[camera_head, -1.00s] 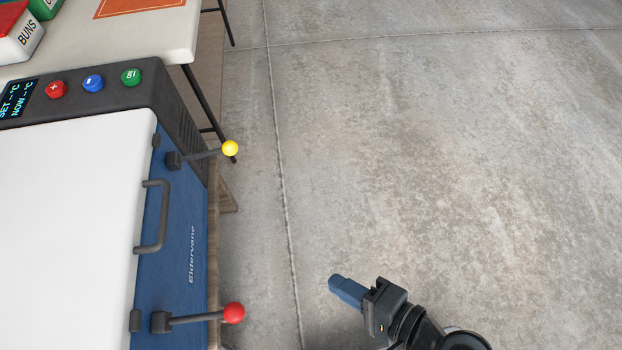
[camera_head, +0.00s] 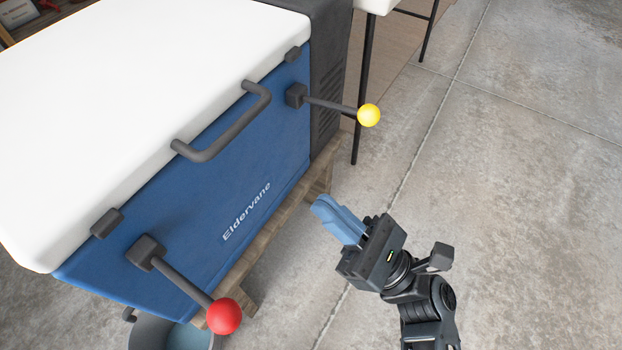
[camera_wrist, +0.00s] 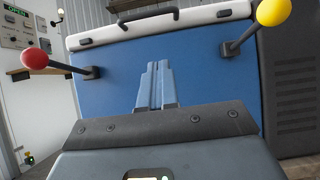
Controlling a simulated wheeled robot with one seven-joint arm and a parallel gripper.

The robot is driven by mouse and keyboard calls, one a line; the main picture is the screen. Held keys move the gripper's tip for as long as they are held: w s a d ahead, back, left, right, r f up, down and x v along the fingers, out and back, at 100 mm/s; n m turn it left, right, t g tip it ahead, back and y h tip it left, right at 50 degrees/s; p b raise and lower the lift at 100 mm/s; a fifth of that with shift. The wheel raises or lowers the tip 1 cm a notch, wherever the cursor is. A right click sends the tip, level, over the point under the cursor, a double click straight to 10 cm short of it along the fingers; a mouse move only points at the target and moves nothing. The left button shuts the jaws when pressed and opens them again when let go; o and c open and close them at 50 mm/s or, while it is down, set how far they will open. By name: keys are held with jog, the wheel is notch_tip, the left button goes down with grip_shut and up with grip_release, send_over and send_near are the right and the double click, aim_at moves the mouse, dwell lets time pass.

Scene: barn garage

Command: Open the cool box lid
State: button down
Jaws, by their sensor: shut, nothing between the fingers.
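The cool box has a blue body (camera_head: 215,195) marked "Eldervane" and a white lid (camera_head: 130,90), which is down. A dark bar handle (camera_head: 228,122) sits on the lid's front edge. Two levers stick out from the front: one with a yellow ball (camera_head: 369,115) and one with a red ball (camera_head: 224,316). My gripper (camera_head: 325,208) is shut and empty, in front of the box and apart from it, below the yellow ball in the picture. In the wrist view the shut fingers (camera_wrist: 157,68) point at the blue front, between the red ball (camera_wrist: 35,58) and yellow ball (camera_wrist: 273,12), below the handle (camera_wrist: 143,14).
The box stands on a wooden support (camera_head: 262,245). A grey bucket (camera_head: 172,332) is below the red lever. The concrete floor (camera_head: 520,200) on the right is clear.

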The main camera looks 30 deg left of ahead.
jog(key=d+r+b+x, duration=0.1)
jog(key=r+x, duration=0.1)
jog(key=x, duration=1)
jog(key=shift+d, duration=0.25)
jog(key=shift+r, duration=0.2)
